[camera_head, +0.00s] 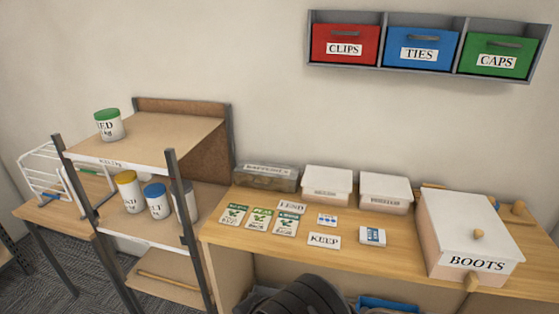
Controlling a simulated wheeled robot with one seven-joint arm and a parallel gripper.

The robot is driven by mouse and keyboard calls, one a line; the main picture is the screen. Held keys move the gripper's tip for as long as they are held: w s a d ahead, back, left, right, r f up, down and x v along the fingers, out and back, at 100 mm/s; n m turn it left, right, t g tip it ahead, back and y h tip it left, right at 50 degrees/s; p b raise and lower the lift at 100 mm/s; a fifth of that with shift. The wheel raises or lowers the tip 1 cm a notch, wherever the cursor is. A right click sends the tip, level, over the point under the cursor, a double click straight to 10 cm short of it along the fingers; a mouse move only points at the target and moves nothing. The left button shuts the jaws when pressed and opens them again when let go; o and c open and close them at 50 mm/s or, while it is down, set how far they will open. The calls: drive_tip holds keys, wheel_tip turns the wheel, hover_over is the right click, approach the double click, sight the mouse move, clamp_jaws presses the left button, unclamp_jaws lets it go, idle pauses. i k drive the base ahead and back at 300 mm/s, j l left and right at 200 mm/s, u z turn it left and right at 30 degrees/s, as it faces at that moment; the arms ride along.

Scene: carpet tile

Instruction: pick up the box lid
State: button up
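A large white box labelled BOOTS (477,263) stands at the right end of the wooden bench. The lid looks closed over the box, so the inside is hidden. Two smaller boxes with white lids, one in the middle (327,184) and one to its right (385,190), stand along the wall. My gripper is not in view.
The bench (375,262) holds seed packets and cards such as KEEP (324,240). A BATTERIES box (266,178) stands at its back left. Wooden pegs (518,208) are behind the BOOTS box. A shelf rack (165,140) with jars is left. Wall bins (417,48) hang above.

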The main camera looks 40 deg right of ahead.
sight(466, 224)
drive_tip(key=z, duration=2.85)
drive_tip(key=i+l+u, duration=0.15)
drive_tip(key=u, duration=0.25)
drive_tip(key=i+l+u, duration=0.15)
drive_tip(key=u, duration=0.25)
drive_tip(key=i+l+u, duration=0.1)
drive_tip(key=l+u, duration=0.5)
drive_tip(key=u, duration=0.15)
drive_tip(key=i, duration=0.05)
